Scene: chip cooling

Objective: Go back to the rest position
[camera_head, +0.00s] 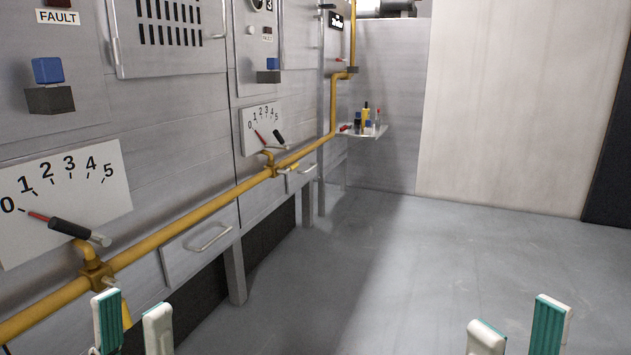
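My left gripper (133,322) is at the bottom left, its two pale fingers with green pads standing apart with nothing between them. It is in front of the yellow pipe, near the lower edge of the picture. My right gripper (519,330) is at the bottom right, its fingers also apart and empty, over the open floor. Only the finger ends of both grippers show; the rest is below the picture's edge.
A grey cabinet wall on the left carries a yellow pipe (218,199), a near dial (65,202) with a black-handled lever (78,232), and a farther dial (262,129). A small shelf (376,132) holds several items. Floor (420,270) on the right is clear.

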